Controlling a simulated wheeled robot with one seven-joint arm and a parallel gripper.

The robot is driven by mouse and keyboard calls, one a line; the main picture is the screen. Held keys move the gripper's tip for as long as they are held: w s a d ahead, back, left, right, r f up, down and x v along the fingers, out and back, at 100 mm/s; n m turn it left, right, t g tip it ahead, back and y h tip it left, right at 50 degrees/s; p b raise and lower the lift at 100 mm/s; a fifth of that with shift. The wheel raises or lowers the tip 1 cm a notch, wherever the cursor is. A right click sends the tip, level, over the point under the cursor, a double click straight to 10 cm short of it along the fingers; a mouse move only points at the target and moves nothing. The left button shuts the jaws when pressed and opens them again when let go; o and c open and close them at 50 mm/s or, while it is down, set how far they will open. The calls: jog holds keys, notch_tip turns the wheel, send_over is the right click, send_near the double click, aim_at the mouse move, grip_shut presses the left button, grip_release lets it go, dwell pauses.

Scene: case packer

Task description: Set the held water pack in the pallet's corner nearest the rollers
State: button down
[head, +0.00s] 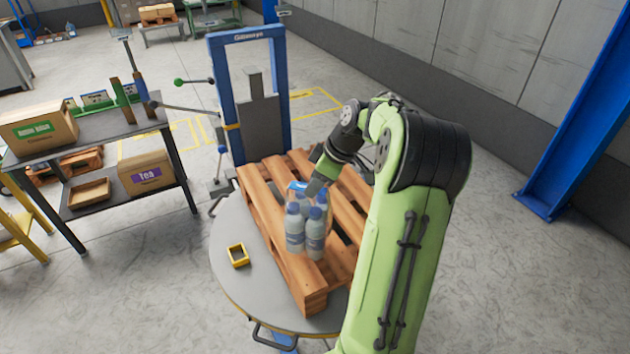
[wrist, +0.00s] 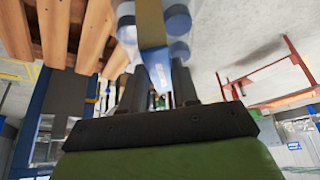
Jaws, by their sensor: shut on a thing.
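The water pack (head: 315,238), several clear bottles with blue caps, is upright at the near-left part of the wooden pallet (head: 264,205). My gripper (head: 314,187) is shut on the top of the pack, coming from the upper right. In the wrist view my gripper's fingers (wrist: 158,86) close on a strap between the bottles (wrist: 180,20), and pallet slats (wrist: 58,35) show at the upper left. I cannot tell whether the bottle bases touch the slats. I cannot make out rollers in either view.
The pallet rests on a round grey turntable (head: 228,275), with a small yellow square ring (head: 237,256) on it. A blue upright frame (head: 220,95) stands behind the pallet. A shelf table (head: 85,140) with cartons is at left. The other visible slats are bare.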

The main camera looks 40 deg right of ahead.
aim_at(309, 217)
jog(key=shift+f, duration=1.55)
jog(key=shift+f+b, duration=0.1)
jog(key=shift+b, duration=0.2)
jog(key=c, duration=0.8)
grip_release()
jog(key=shift+c, duration=0.2)
